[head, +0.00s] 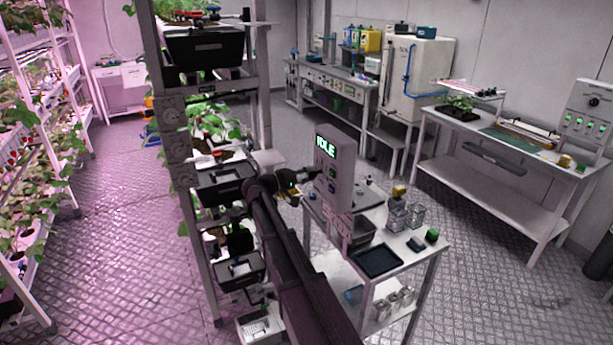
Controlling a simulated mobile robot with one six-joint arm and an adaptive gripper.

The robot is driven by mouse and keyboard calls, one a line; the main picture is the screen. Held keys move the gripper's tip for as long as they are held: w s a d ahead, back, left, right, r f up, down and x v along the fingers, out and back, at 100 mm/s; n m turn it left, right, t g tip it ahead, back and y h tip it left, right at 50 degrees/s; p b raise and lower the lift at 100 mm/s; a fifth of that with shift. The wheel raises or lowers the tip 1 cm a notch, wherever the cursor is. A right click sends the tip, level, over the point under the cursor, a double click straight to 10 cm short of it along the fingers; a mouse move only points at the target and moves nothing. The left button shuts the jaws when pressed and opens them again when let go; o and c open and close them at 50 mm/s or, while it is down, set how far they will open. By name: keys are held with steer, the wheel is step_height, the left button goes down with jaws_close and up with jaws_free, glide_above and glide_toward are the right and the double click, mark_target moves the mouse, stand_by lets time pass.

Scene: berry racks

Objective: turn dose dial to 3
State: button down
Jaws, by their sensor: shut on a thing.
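A grey upright control box (338,190) stands at the left edge of a white cart, with a lit green display (326,147) reading IDLE. Small green-lit controls sit below the display. My gripper (309,175) is at the left side of the box's face, just below the display level. It is small and dark here, and it appears shut on the dose dial. The dial itself is hidden by my gripper, so its pointer and marks cannot be read.
The white cart (413,250) holds a black tray (377,262), small boxes and a green-topped block. A tall rack (264,120) with black bins and plants stands close left of my arm. Benches line the back and right walls. Open metal floor lies right of the cart.

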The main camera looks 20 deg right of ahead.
steer(key=m, duration=0.5)
steer(key=shift+d+m, duration=0.15)
steer(key=shift+m, duration=2.35)
steer(key=shift+c, duration=1.6)
jaws_free()
steer(key=shift+d, duration=0.1)
steer(key=a, duration=1.2)
steer(key=shift+s+a, duration=0.15)
steer(key=shift+s, duration=0.05)
